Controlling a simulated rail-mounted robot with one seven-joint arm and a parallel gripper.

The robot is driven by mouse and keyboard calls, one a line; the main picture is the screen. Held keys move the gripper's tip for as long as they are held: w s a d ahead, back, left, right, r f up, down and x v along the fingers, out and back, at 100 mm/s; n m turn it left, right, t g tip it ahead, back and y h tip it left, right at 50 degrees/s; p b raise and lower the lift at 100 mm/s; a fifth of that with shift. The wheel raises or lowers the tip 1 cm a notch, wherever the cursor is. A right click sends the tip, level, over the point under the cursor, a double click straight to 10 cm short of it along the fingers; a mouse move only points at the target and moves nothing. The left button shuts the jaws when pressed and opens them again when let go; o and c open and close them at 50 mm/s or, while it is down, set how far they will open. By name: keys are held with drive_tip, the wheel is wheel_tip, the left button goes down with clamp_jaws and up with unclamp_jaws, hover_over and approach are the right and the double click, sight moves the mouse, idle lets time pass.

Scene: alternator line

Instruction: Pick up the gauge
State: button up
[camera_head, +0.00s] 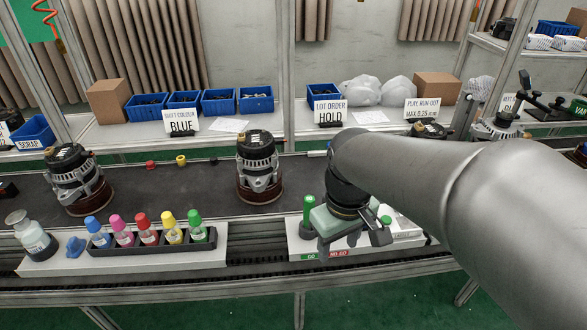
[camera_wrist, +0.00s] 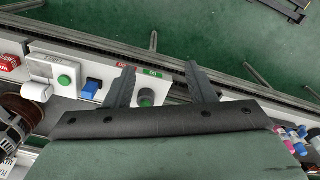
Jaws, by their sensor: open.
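A gauge with an upright green handle (camera_head: 308,212) and a grey lower part stands on a white board beside the green GO label. In the wrist view the gauge (camera_wrist: 147,98) is seen from above, between my gripper's two fingers and closer to the left one. My gripper (camera_head: 352,241) is open, pointing down over the board just right of the gauge in the head view. Its fingers (camera_wrist: 160,70) are apart with no object clamped. A second green-topped piece (camera_head: 386,219) is partly hidden by the gripper; it also shows in the wrist view (camera_wrist: 64,80).
A blue block (camera_wrist: 92,88) is near the left finger. A rack (camera_head: 150,245) of coloured bottles stands left of the gauge board. An alternator (camera_head: 258,165) sits on the dark conveyor (camera_head: 205,190) behind. Blue bins (camera_head: 218,101) line the back shelf.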

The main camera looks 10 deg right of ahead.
sight(309, 198)
drive_tip(key=w+a+r+n+b, duration=0.1)
drive_tip(key=w+r+n, duration=0.2)
drive_tip(key=w+n, duration=0.55)
drive_tip(key=w+a+r+n+b, duration=0.1)
drive_tip(key=w+r+n+b, duration=0.3)
drive_tip(key=w, duration=0.8)
drive_tip(key=shift+n, duration=0.55)
drive_tip(key=f, duration=0.4)
drive_tip(key=f+p, duration=0.1)
drive_tip(key=f, duration=0.7)
drive_tip(key=shift+w+d+f+p, duration=0.2)
drive_tip(key=shift+w+f+p, duration=0.1)
drive_tip(key=shift+p, duration=0.1)
drive_tip(key=shift+s+f, duration=0.2)
drive_tip(key=shift+f, duration=1.15)
drive_tip(key=shift+s+f, duration=0.15)
drive_tip(key=shift+f, duration=1.2)
drive_tip(key=shift+c, duration=0.3)
clamp_jaws()
drive_tip(key=shift+r, duration=0.15)
